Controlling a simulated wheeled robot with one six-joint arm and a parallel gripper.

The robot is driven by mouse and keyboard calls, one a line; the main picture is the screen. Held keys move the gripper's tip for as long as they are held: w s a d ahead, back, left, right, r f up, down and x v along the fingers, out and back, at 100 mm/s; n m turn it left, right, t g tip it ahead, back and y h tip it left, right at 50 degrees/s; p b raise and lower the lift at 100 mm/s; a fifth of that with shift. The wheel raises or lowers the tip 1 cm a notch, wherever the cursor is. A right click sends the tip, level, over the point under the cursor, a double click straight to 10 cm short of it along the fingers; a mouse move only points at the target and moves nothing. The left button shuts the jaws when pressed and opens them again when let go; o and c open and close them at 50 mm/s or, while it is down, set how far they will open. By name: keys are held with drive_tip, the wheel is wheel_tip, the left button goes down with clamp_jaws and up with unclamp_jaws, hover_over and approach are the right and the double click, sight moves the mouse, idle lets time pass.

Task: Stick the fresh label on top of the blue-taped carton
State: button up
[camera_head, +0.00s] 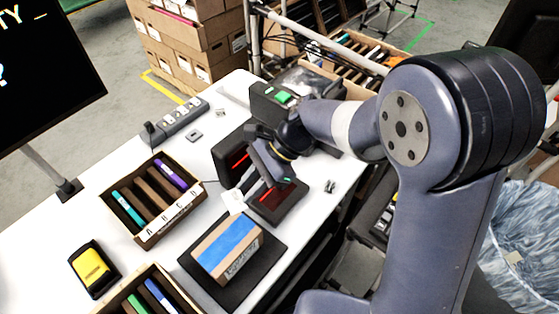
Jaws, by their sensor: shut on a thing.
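The blue-taped carton (227,247) sits tilted on a black pad (258,285) near the front middle of the white table. A broad blue strip of tape crosses its top. My gripper (246,193) points down beyond the carton, a little above and behind its far edge. A small white label (234,201) shows at the fingertips, and the gripper is shut on it. The label appears apart from the carton. The fingers' exact grip on the label is too small to see.
A black scanner stand with red lights (272,204) is right beside my gripper. A label printer with a green top (284,98) stands behind. Wooden trays with coloured markers (150,236) and a yellow-black device (91,267) lie left. A power strip (180,121) lies at the back.

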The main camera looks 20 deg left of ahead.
drive_tip(key=s+n+h, duration=0.1)
drive_tip(key=s, duration=0.1)
drive_tip(key=s+n+g+h, duration=0.1)
drive_tip(key=s, duration=0.1)
drive_tip(key=s+a+n+h, duration=0.1)
drive_tip(key=s+n, duration=0.1)
drive_tip(key=shift+s+g, duration=0.25)
drive_tip(key=shift+g, duration=0.15)
wheel_tip(320, 180, down, 6)
drive_tip(key=b, duration=0.6)
drive_tip(key=shift+f, duration=0.25)
drive_tip(key=shift+f+b, duration=0.2)
drive_tip(key=shift+b, duration=0.1)
idle(0.3)
drive_tip(key=o, duration=0.9)
